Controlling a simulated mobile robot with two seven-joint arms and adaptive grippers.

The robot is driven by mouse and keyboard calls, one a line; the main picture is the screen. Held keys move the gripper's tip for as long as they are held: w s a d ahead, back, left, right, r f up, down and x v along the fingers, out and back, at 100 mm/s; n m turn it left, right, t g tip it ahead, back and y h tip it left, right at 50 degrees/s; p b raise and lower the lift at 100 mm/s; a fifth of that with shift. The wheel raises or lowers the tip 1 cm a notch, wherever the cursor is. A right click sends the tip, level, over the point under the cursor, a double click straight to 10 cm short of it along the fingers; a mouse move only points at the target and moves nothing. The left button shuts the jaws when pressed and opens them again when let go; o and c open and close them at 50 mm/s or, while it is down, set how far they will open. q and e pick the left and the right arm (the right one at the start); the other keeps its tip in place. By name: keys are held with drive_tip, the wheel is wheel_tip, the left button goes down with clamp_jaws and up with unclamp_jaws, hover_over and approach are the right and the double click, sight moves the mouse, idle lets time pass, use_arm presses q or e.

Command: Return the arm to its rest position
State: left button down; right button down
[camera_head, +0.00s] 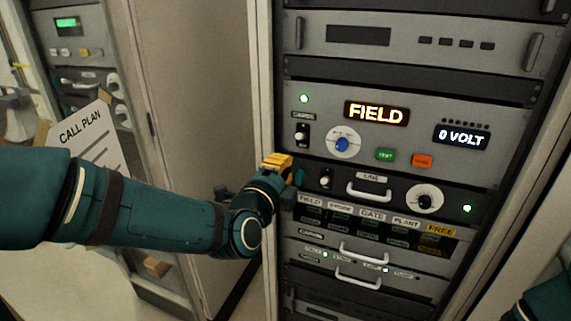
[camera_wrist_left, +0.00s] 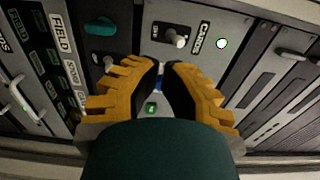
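My left arm reaches in from the left in the head view. In the left wrist view the black fingertips (camera_wrist_left: 164,68) are drawn together with only a narrow gap, and I see nothing held. Whether the gripper touches the panel cannot be told. Part of my right arm shows at the lower right of the head view; its gripper is out of view.
The panel has a blue knob (camera_head: 342,145), a green button (camera_head: 385,155), an orange button (camera_head: 422,161) and a black dial (camera_head: 424,198). Its displays read FIELD (camera_head: 376,113) and 0 VOLT (camera_head: 462,137). Handles (camera_head: 368,190) protrude below. A CALL PLAN sheet (camera_head: 92,135) is behind my left arm.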

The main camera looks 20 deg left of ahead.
idle(0.4)
use_arm(q)
drive_tip(key=s+d+f+n+g+h, duration=0.1)
drive_tip(key=d+f+n+g, duration=0.15)
drive_tip(key=f, duration=0.65)
drive_tip(key=s+d+f+n+g, duration=0.1)
drive_tip(key=f+n+g, duration=0.25)
drive_tip(key=f, duration=0.55)
drive_tip(key=s+d+f+n+g+h, duration=0.1)
drive_tip(key=f+n+g, duration=0.25)
drive_tip(key=f, duration=0.65)
drive_tip(key=s+d+f+n+g, duration=0.2)
drive_tip(key=s+f+n+g, duration=0.1)
drive_tip(key=s+f+n, duration=0.2)
drive_tip(key=s+d+f+n+g+h, duration=0.1)
drive_tip(key=s+f+n+g, duration=0.3)
drive_tip(key=s+f, duration=0.6)
drive_tip(key=shift+d+f+n, duration=0.65)
drive_tip(key=shift+f+n, duration=0.1)
drive_tip(key=shift+n, duration=0.1)
